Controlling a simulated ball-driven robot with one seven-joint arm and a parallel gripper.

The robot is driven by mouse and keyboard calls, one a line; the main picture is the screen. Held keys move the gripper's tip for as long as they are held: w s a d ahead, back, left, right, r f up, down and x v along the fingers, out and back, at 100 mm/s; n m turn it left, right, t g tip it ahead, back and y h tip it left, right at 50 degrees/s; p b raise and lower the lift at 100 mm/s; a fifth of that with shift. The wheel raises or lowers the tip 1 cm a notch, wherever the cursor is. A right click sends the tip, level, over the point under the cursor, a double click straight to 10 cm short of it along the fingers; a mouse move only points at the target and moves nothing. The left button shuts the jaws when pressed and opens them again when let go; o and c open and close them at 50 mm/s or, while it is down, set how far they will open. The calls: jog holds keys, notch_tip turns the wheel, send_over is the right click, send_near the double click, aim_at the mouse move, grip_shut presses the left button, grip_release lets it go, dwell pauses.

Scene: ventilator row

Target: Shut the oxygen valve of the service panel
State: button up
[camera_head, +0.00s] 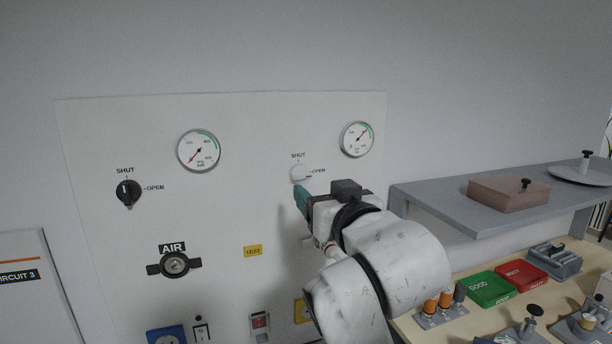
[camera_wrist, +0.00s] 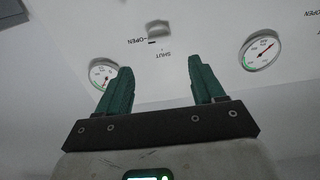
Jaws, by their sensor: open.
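The service panel (camera_head: 230,120) is a white board on the wall. A white knob (camera_head: 299,174) sits on its right part, with SHUT printed above and OPEN to its right; any name below it is hidden by my arm. A dark mark shows on the knob's OPEN side, but its exact setting is hard to tell. The knob also shows in the wrist view (camera_wrist: 158,27), where the lettering is upside down. My gripper (camera_head: 302,196) is open with green fingers just below the knob. In the wrist view the fingers (camera_wrist: 160,76) are apart and empty, and the knob lies beyond them.
A black knob (camera_head: 128,192) sits above the AIR outlet (camera_head: 174,264) on the left. Two gauges, left (camera_head: 199,150) and right (camera_head: 358,139), are above the knobs. A grey shelf (camera_head: 430,205) juts out at right, above a bench with trays (camera_head: 490,289).

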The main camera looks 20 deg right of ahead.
aim_at(303, 175)
jog(key=w+p, duration=0.2)
jog(key=w, duration=0.6)
jog(key=shift+w, duration=0.4)
jog(key=c, duration=1.1)
